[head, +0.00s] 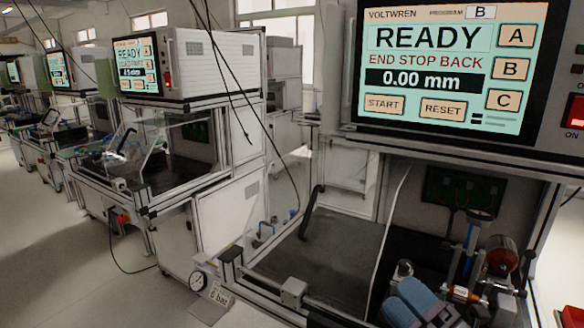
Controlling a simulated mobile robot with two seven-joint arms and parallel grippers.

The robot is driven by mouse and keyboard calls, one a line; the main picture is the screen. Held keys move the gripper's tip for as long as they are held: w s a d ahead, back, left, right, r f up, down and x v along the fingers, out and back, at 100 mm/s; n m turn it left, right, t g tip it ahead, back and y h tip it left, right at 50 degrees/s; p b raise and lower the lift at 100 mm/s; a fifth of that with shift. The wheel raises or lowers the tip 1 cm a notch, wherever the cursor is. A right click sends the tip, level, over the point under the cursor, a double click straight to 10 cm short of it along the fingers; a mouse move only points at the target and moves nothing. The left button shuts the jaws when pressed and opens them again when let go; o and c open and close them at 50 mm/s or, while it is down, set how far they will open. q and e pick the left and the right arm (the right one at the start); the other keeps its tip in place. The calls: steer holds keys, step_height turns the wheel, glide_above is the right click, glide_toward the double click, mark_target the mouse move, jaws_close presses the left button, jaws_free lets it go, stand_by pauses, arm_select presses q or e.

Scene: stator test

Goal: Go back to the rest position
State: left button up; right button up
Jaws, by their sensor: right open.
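The test station's screen (435,65) at the upper right reads READY, END STOP BACK and 0.00 mm, with program B. My right gripper (414,300) is at the bottom right edge, low in front of the station's fixture. Two blue-grey rounded parts show there, apart, with nothing seen between them; it is open. A reddish-brown round part (496,256) sits in the fixture just to its right. Whether the gripper touches the fixture cannot be told. My left gripper is not in view.
The station's dark work surface (330,250) is bare on its left side. A black curved handle (312,212) stands above it. A pressure gauge (198,281) with a 6 bar label is at the lower frame. Similar stations (160,150) line the left; the floor (60,270) there is clear.

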steer(key=s+d+f+m+g+h, duration=0.25)
steer(key=d+f+m+h, duration=0.45)
steer(key=m, duration=0.4)
steer(key=s+d+f+m+g+h, duration=0.2)
steer(key=s+d+f+m+h, duration=0.2)
steer(key=d+f+m+h, duration=0.4)
steer(key=s+a+f+m+g+y, duration=0.15)
steer(key=s+f+m+g, duration=0.3)
steer(key=s, duration=0.45)
steer(key=s+a+f+m+g, duration=0.35)
steer(key=s+f+g, duration=0.2)
steer(key=s, duration=0.35)
steer(key=w+f+t, duration=0.7)
steer(key=w+f, duration=0.1)
steer(key=shift+w+d+f+n+y, duration=0.3)
steer(key=shift+d+f+n+y, duration=0.05)
steer(key=shift+f+n, duration=0.05)
steer(key=shift+t, duration=0.25)
